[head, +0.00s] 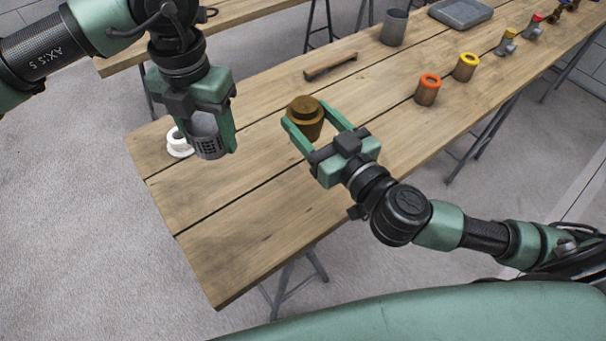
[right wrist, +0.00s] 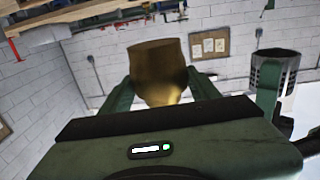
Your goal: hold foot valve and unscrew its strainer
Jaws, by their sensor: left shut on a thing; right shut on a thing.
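The foot valve (head: 306,118) is a brass-brown body with a stepped round top. My right gripper (head: 307,122) is shut on it, one finger on each side. The valve body also shows between the fingers in the right wrist view (right wrist: 160,72). The strainer (head: 209,140) is a grey perforated cylinder. My left gripper (head: 208,138) is shut on it, pointing down, to the left of the valve. The strainer shows apart from the valve, also at the right of the right wrist view (right wrist: 273,72).
A white flanged ring (head: 180,145) is on the wooden table (head: 230,240) behind the left gripper. A wooden-handled tool (head: 330,67), a grey cup (head: 394,27), a grey tray (head: 460,12) and orange- and yellow-topped cylinders (head: 428,90) are farther back. The table's near left is clear.

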